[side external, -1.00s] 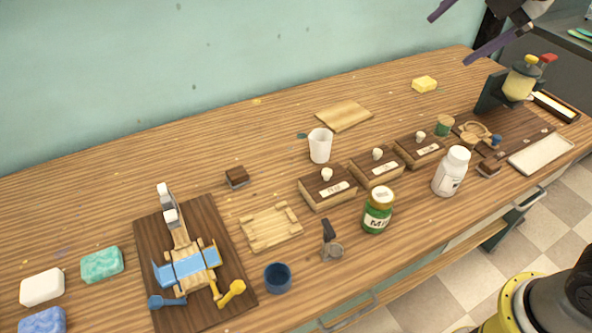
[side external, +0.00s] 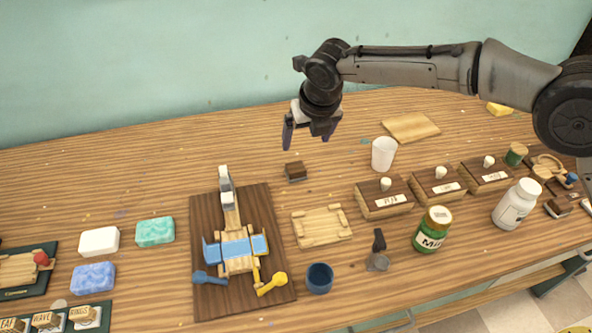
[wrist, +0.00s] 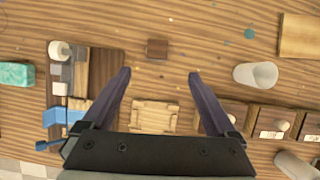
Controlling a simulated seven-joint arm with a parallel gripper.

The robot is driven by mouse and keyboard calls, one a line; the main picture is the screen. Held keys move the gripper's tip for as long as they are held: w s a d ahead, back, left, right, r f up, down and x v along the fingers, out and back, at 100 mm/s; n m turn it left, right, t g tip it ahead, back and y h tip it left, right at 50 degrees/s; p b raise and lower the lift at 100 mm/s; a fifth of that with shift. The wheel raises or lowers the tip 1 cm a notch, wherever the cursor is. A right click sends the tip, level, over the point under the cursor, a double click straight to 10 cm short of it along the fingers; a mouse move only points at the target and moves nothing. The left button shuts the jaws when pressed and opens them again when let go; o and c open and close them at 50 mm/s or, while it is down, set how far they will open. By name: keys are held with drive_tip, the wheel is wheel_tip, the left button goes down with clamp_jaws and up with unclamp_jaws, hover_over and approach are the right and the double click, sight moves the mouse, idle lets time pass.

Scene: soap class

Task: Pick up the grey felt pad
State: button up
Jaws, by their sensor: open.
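My gripper (side external: 308,140) hangs above the back of the table, open and empty. In the wrist view its fingers (wrist: 159,74) are wide apart, with the greyish block to their left.
A pale wooden tray (side external: 322,227), a blue cup (side external: 319,278) and a green jar (side external: 432,230) stand toward the front. A white cup (side external: 384,154) and labelled boxes (side external: 385,200) are on the right. Sponges (side external: 155,232) lie left. The table's back left is clear.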

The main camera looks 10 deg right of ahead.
hover_over(297, 170)
drive_tip(key=s, duration=0.2)
wheel_tip(297, 170, down, 8)
drive_tip(key=shift+w+f, duration=0.1)
drive_tip(key=shift+w, duration=0.05)
drive_tip(key=x, duration=0.4)
drive_tip(key=shift+s+d+f, duration=0.1)
drive_tip(key=shift+s+f, duration=0.1)
drive_tip(key=shift+s, duration=0.1)
drive_tip(key=shift+w+f, duration=0.2)
drive_tip(key=shift+f, duration=0.2)
drive_tip(key=c, duration=1.5)
